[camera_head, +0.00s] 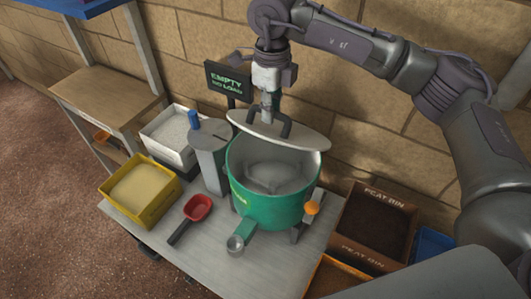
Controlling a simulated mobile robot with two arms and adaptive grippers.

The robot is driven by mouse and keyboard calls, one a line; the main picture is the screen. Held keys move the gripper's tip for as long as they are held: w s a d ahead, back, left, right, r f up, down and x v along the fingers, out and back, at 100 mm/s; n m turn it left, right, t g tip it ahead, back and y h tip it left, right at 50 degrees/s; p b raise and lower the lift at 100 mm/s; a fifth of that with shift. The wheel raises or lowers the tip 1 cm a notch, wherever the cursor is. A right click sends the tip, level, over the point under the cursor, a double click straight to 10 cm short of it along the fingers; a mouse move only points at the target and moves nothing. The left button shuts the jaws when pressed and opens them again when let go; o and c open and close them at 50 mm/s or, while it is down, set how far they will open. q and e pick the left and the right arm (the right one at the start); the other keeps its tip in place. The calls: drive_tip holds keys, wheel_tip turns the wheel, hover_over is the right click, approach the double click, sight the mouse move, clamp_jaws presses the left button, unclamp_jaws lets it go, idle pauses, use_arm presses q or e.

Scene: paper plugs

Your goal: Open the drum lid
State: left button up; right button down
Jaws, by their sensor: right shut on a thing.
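The green drum (264,207) stands on the light table, its round pale inside showing. The white drum lid (300,133) is a flat disc tilted over the drum's back rim, raised so that the drum's mouth is uncovered towards the camera. My right gripper (268,124) is above the lid, its arm coming in from the upper right. It is shut on the lid near the lid's left part; the exact grip spot is partly hidden by the fingers. My left gripper is not in view.
A yellow bin (148,213), a white bin (160,155), a grey canister (207,160) and a red scoop (198,207) stand left of the drum. A peat bin (378,187) is right. A sign reading EMPTY (227,80) stands behind.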

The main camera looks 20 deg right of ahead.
drive_tip(key=shift+w+d+r+p, duration=0.4)
drive_tip(key=shift+w+d+r, duration=0.5)
drive_tip(key=shift+d+r, duration=0.1)
drive_tip(key=shift+w+d+r+p, duration=0.5)
drive_tip(key=shift+w+d+r, duration=0.3)
drive_tip(key=shift+w+d, duration=0.25)
drive_tip(key=c, duration=1)
unclamp_jaws()
drive_tip(key=shift+c, duration=0.2)
drive_tip(key=shift+a, duration=0.1)
drive_tip(key=shift+r, duration=0.1)
wheel_tip(320, 180, up, 6)
drive_tip(key=p, duration=0.3)
